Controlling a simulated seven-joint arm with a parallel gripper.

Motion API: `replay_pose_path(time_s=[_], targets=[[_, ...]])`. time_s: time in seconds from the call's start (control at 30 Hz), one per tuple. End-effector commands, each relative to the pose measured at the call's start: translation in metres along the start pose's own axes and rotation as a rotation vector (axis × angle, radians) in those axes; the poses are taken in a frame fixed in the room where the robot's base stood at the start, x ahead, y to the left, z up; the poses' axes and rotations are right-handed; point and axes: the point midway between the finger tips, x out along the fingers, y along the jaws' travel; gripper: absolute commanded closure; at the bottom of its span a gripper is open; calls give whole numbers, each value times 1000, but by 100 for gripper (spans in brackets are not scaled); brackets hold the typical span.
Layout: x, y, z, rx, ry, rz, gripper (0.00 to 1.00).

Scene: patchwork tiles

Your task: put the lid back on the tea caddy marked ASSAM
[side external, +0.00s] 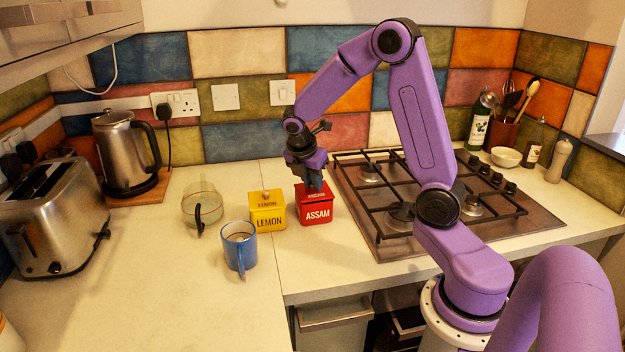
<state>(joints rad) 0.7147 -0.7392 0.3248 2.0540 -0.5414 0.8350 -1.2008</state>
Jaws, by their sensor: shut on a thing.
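The red tea caddy marked ASSAM (317,213) stands upright on the pale counter, just left of the hob.
A blue mug (239,247) and a clear glass jug (203,205) stand left of the caddies. A kettle (124,155) and toaster (52,215) are farther left. The gas hob (385,245) lies right. The front counter is clear.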

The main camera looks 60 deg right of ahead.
Motion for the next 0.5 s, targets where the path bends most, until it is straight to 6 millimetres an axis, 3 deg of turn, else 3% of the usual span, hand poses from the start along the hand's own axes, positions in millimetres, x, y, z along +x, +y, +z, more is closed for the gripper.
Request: replay_pose_path(time_s=[0.4,0.43,0.5], targets=[[0,0,0,0,0,0,100],[0,0,0,0,0,0,68],[0,0,0,0,0,0,48]])
